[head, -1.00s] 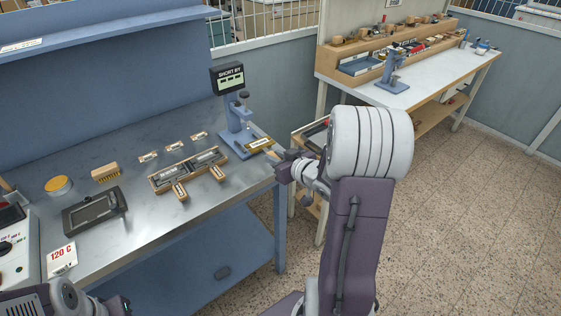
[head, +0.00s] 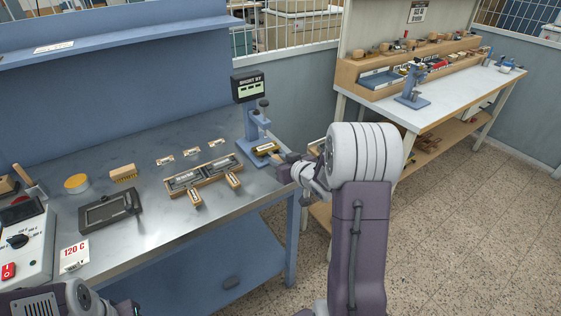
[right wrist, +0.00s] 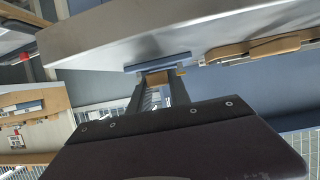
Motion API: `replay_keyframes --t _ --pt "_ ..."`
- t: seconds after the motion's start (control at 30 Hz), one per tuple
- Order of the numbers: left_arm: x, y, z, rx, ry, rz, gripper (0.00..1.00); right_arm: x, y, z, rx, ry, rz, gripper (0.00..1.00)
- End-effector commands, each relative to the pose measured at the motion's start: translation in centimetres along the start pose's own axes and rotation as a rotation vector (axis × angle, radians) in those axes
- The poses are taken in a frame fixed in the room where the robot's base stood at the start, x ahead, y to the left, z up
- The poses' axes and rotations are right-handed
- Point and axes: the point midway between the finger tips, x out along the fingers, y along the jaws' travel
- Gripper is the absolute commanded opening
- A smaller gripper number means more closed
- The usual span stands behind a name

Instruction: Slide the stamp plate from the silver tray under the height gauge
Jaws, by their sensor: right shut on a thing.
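The blue height gauge (head: 253,124) stands at the right end of the steel bench, with a black "SHORT BY" display (head: 248,86) behind it. A brass-coloured stamp plate (head: 265,148) lies on the gauge's base below its head; I cannot tell how far under the tip it reaches. My right gripper (head: 285,158) is at the front of the base, shut on the plate's near end. In the right wrist view its fingers (right wrist: 160,92) meet a brass-brown piece (right wrist: 158,79) beside the blue base (right wrist: 158,64). My left gripper's fingers are out of view.
A wooden-edged tray (head: 210,177) with grey plates and protruding handles lies left of the gauge. Three small labelled pieces (head: 191,152) lie behind it.

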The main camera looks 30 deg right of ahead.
Motion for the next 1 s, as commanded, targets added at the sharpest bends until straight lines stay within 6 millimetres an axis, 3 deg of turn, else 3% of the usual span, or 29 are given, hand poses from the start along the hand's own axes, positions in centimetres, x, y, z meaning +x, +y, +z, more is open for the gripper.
replay_keyframes --t 0.33,0.37,0.43,0.77,0.87,1.0 --pt "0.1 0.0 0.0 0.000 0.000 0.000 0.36 0.1 0.0 0.1 -0.001 0.004 0.000 0.00" --pt "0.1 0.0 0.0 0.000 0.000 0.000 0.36 0.1 0.0 0.1 -0.001 0.004 0.000 0.29" --pt "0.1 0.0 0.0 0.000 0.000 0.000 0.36 0.1 0.0 0.1 0.000 0.004 0.000 0.48" --pt "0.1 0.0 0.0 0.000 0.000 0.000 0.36 -0.1 0.0 0.3 0.001 -0.002 0.000 0.49" --pt "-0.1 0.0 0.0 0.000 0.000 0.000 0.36 -1.4 0.1 0.1 0.001 0.001 0.002 0.49" --pt "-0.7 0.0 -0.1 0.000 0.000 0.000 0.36 -4.7 0.1 0.0 0.002 0.002 0.004 0.49"
